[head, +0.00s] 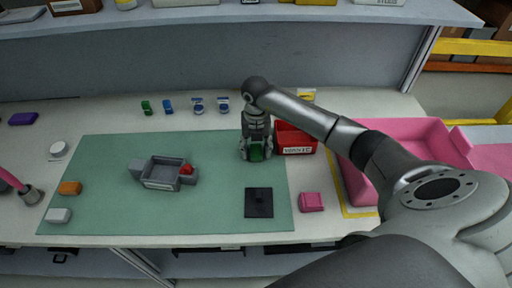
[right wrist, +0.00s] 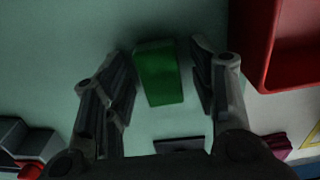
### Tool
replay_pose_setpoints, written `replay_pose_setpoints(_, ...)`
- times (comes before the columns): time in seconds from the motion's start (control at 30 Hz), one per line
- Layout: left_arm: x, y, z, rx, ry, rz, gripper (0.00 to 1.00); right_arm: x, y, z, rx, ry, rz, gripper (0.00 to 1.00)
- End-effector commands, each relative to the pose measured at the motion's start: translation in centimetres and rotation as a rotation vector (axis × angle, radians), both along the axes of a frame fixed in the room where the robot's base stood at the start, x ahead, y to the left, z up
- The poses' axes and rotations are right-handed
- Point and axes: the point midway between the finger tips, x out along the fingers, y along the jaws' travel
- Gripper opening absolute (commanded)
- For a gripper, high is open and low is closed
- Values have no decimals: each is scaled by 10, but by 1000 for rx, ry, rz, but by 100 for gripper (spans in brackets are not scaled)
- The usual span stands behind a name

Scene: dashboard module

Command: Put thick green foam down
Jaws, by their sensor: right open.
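The thick green foam (right wrist: 159,74) is a green block that lies between the fingers of my right gripper in the right wrist view. It sits on the green mat (head: 215,220), near the mat's right edge. My right gripper (right wrist: 158,85) points down over the foam, with its fingers apart and a gap on both sides. In the head view the right gripper (head: 256,152) mostly covers the foam, and only a small green patch (head: 257,155) shows. My left gripper is not in view.
A red bin (head: 296,138) stands close to the right of my right gripper. A grey module (head: 163,174) with a red part and a black plate (head: 258,203) lie on the mat. A pink block (head: 311,202) and a large pink tray (head: 425,140) are at the right.

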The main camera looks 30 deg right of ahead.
Motion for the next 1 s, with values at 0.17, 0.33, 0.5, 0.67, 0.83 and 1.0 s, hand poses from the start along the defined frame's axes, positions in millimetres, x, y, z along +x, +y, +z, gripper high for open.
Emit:
replay_pose_setpoints(0.17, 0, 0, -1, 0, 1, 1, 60, 1, 0, 10, -1, -3, 0, 53)
replay_pose_setpoints(0.33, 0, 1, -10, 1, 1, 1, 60, 2, -1, 42, -1, -8, 0, 53)
replay_pose_setpoints(0.5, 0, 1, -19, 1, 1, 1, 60, 2, 0, 80, -2, -7, 0, 53)
replay_pose_setpoints(0.67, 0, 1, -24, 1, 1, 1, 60, 2, 0, 107, 0, -4, 0, 53)
replay_pose_setpoints(0.83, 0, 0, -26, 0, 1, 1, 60, 1, 0, 121, 0, -1, -1, 53)
replay_pose_setpoints(1.0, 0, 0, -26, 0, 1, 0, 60, 0, 0, 124, 0, 1, 0, 53)
